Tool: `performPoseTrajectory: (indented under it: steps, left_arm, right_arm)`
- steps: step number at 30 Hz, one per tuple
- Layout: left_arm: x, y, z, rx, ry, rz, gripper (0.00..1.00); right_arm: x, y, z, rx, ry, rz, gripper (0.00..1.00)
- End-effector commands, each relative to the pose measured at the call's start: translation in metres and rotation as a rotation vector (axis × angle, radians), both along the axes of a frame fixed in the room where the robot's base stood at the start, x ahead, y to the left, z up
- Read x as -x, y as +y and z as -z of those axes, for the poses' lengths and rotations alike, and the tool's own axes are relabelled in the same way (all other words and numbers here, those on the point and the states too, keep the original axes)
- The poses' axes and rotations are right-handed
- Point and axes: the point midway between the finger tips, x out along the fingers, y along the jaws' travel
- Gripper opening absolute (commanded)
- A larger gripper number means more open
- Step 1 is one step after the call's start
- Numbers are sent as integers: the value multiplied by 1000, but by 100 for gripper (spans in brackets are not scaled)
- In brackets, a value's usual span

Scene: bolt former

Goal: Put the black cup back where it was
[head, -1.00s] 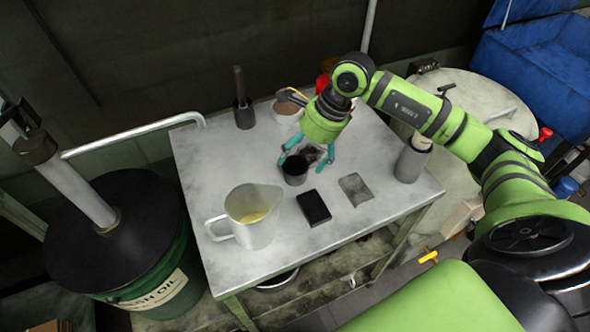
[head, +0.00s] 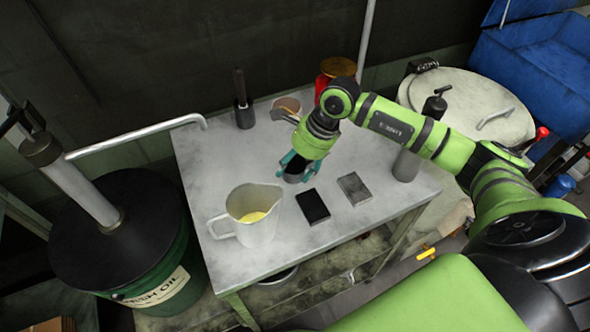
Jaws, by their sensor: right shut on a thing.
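The black cup (head: 293,177) stands near the middle of the grey metal table (head: 215,165), behind the black rectangular block. My right gripper (head: 296,167) reaches down to it from behind, and its teal fingers are shut on the cup. The gripper hides part of the cup, and I cannot tell whether the cup touches the table. My left gripper is not in view.
A pitcher with yellow liquid (head: 250,215) stands at the front left. A black block (head: 313,207) and a grey block (head: 354,189) lie in front of the gripper.

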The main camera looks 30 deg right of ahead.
Motion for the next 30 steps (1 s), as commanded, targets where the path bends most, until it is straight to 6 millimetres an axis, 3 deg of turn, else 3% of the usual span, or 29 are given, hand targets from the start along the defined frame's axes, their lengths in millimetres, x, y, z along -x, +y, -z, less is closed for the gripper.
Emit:
performPoseTrajectory:
  steps: [8, 15, 30]
  left_arm:
    - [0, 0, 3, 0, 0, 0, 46]
    - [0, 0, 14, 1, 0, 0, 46]
    - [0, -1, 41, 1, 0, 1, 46]
  right_arm:
    - [1, 0, -4, 2, 3, -2, 22]
    - [-1, 0, -39, 2, -4, -1, 22]
    - [75, -54, -90, 6, 4, 2, 22]
